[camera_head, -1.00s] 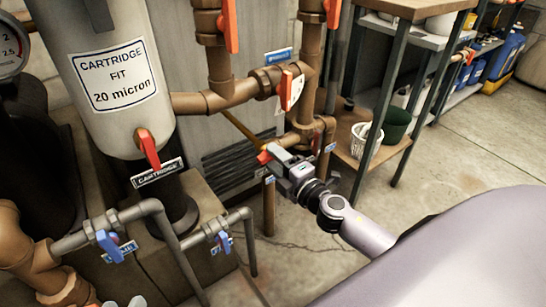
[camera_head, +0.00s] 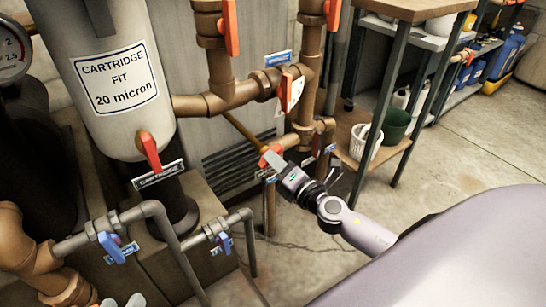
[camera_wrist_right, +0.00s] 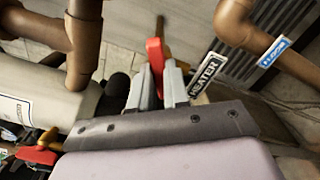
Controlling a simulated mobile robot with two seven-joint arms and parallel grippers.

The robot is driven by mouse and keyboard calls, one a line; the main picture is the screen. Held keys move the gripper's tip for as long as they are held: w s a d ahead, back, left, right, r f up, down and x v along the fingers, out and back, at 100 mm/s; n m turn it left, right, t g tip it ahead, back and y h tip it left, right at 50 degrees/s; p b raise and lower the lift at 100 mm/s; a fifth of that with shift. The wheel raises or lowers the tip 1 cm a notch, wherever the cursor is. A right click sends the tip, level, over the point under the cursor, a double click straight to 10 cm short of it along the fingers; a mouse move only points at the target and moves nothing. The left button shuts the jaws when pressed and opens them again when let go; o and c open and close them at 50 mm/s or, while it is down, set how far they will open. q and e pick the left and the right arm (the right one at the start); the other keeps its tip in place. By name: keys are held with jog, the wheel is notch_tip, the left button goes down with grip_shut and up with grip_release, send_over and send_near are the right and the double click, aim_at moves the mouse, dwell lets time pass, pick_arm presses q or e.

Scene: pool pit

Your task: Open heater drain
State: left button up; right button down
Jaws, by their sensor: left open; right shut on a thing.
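The heater drain valve has a red-orange lever handle (camera_head: 270,152) low on the brown pipes, left of the shelf. In the right wrist view the handle (camera_wrist_right: 155,55) stands up between my right gripper's fingers (camera_wrist_right: 160,85). My right gripper (camera_head: 277,163) is shut on this handle in the head view, its fingers covering part of it. A black HEATER tag (camera_wrist_right: 206,74) hangs just right of the fingers in the wrist view. What seem to be the pale fingertips of my left gripper (camera_head: 122,302) show at the bottom left edge, apart and empty.
The cartridge filter (camera_head: 112,75) with a red lever (camera_head: 149,150) stands at left. Grey pipes with blue valve handles (camera_head: 112,247) run in front. A shelf with pots (camera_head: 395,124) stands right. Floor at right is clear.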

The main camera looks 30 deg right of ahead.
jog(key=n+p, duration=0.3)
jog(key=n, duration=0.9)
jog(key=c, duration=1)
grip_release()
jog(key=shift+s, duration=0.1)
jog(key=s, duration=0.6)
jog(key=shift+s+d, duration=0.3)
jog(key=shift+s, duration=0.1)
